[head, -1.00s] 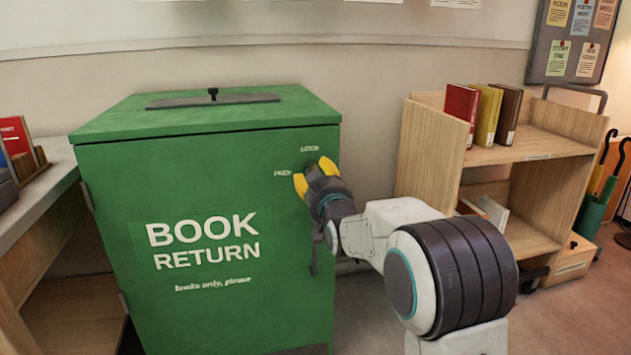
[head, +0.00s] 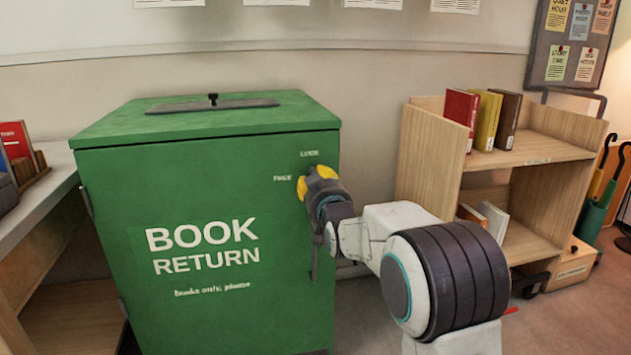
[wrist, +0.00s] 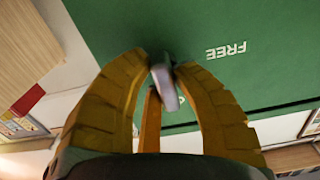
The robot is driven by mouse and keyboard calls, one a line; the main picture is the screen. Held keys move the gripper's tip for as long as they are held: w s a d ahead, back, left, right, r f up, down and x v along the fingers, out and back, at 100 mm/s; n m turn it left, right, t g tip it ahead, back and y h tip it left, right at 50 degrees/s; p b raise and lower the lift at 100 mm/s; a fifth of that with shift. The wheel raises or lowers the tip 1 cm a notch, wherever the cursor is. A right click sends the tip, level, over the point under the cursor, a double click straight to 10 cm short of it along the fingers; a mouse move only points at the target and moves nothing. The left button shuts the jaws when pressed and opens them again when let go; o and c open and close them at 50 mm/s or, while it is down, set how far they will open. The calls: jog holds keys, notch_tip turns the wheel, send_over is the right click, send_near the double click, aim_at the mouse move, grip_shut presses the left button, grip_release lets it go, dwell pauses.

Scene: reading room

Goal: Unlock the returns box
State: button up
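The green returns box (head: 110,240) stands left of centre in the head view, marked BOOK RETURN. Near the upper right of its front are a LOCK label (head: 309,154) and, lower left of it, a FREE label (head: 282,178). My gripper (head: 312,182) is at the front face by these labels and hides the lock there. In the wrist view, a grey lock knob (wrist: 166,85) sits between the yellow fingertips, which close on it from both sides. The FREE label shows upside down to its right (wrist: 226,50). Which label the knob points at is unclear.
A wooden book cart (head: 430,160) with several books stands right of the box. A grey-topped desk (head: 45,190) is close on the left. Open floor shows at the lower right.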

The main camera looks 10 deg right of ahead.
grip_shut()
jog(key=shift+n, duration=0.3)
jog(key=n, duration=0.4)
jog(key=shift+a+r, duration=0.1)
jog(key=shift+r, duration=0.05)
jog(key=n, duration=0.9)
jog(key=shift+a+r, duration=0.15)
jog(key=n, duration=0.4)
jog(key=shift+n, duration=0.3)
